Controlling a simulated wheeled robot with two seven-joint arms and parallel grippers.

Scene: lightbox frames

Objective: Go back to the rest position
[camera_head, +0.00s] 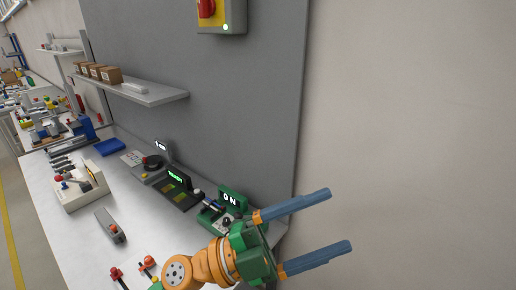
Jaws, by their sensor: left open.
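My left gripper (340,219) is open and empty, with its two blue fingers spread apart and pointing right in front of the bare pale wall. Its orange wrist and green body pass over the near right corner of the white workbench (82,228). A green device with an "ON" display (230,199) stands on the bench just behind and left of the gripper, partly close to it in the picture; I cannot tell whether they touch. My right gripper is not in view.
On the bench stand a black device with a green display (176,178), a grey device with a dial (152,162), a beige box with a red knob (80,189) and a grey block (110,226). A shelf (160,97) and a red-yellow switch box (222,14) are on the grey panel.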

